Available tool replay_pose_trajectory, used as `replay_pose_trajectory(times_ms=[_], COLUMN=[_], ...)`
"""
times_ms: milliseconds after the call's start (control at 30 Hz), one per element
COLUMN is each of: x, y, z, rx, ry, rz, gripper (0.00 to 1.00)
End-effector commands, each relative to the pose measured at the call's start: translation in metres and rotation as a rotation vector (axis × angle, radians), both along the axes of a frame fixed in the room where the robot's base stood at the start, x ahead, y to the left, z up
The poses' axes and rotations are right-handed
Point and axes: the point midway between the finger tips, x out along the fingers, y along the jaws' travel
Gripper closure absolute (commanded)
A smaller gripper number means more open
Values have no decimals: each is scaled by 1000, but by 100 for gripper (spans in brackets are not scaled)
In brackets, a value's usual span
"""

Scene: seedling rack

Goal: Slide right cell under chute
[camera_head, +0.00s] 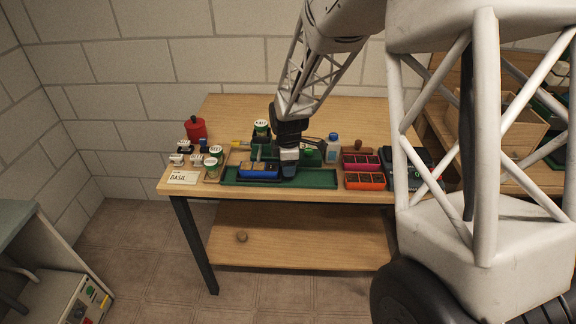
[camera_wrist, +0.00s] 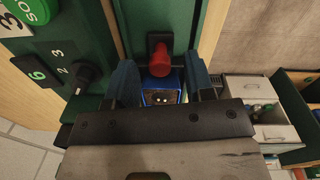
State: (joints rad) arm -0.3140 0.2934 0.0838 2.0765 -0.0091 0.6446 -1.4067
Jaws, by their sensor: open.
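A blue cell tray (camera_head: 258,169) lies in the long green tray (camera_head: 318,179) at the front of the table. My gripper (camera_head: 288,166) points down over the green tray at the right end of the blue cell tray. In the wrist view the two dark blue fingers of my gripper (camera_wrist: 160,80) are apart. A small blue block with dark soil-like top (camera_wrist: 162,98) and a red knob on a black base (camera_wrist: 165,62) show between them. I cannot tell whether the fingers touch either. I cannot make out the chute for certain; my arm hides part of the rack behind the tray.
Several labelled pots (camera_head: 212,166) and a BASIL card (camera_head: 183,177) stand at the left. A red canister (camera_head: 196,129) is behind them. A blue-and-white bottle (camera_head: 332,148) and pink and orange trays (camera_head: 365,180) are at the right.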

Motion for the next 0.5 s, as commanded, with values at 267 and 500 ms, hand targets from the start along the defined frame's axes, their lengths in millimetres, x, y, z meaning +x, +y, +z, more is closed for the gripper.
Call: replay_pose_trajectory(times_ms=[267,500], x=[0,0], y=[0,0], z=[-4,-4], rx=[0,0], ry=[0,0], rz=[0,0], gripper=[51,70])
